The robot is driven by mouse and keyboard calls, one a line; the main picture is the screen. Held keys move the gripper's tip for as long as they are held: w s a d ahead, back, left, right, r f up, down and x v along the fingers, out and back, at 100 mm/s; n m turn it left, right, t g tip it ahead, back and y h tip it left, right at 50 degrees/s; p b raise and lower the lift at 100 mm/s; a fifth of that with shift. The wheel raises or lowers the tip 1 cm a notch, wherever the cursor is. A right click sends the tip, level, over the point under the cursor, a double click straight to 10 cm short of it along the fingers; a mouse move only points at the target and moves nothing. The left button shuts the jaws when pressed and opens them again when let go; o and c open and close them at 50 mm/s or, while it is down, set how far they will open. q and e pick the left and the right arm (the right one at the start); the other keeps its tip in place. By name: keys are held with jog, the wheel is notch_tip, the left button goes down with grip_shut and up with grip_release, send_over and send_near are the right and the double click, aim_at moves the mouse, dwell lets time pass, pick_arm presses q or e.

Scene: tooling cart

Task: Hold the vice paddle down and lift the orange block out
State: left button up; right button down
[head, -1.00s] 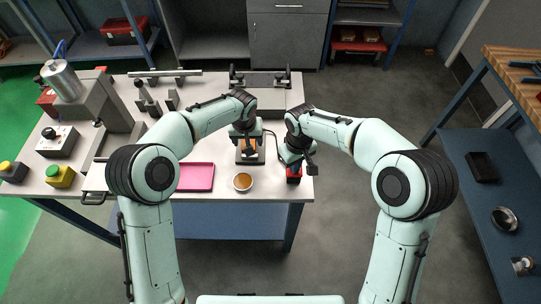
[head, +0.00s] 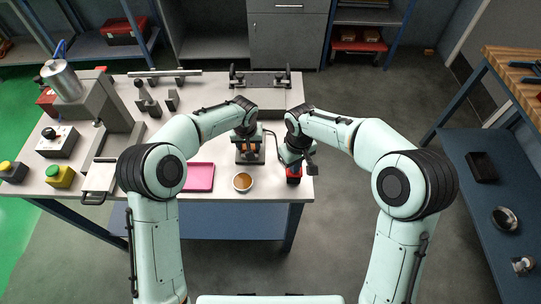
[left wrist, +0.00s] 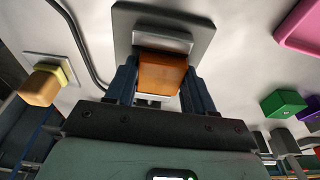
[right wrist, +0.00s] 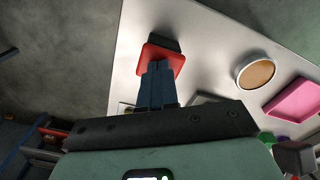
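The orange block (left wrist: 162,72) sits in the grey vice (left wrist: 190,22), which also shows in the head view (head: 250,159). My left gripper (left wrist: 160,78) is over the vice, with one finger on each side of the block. The fingers look very close to its sides; I cannot tell whether they press on it. My right gripper (right wrist: 158,68) is shut and empty, its fingertips at the red paddle (right wrist: 165,55), apparently touching it. The paddle also shows in the head view (head: 293,177) at the table's right edge. How far it is pressed is unclear.
A pink tray (head: 200,177) and a round dish (head: 242,181) stand left of and in front of the vice. A green block (left wrist: 283,103), a purple block (left wrist: 311,107) and a tan-and-yellow piece (left wrist: 42,85) are near. A press (head: 92,105) stands at left.

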pick_arm(q)
jog(key=shift+c, duration=1.3)
pick_arm(e)
jog(key=shift+s+f, duration=0.15)
jog(key=shift+f, duration=0.05)
pick_arm(q)
jog(key=shift+w+v, duration=0.25)
jog(key=shift+v, duration=1.05)
jog(key=shift+w+v, duration=0.3)
jog(key=shift+v, duration=1)
jog(key=shift+w+v, duration=0.25)
jog(key=shift+v, duration=1.05)
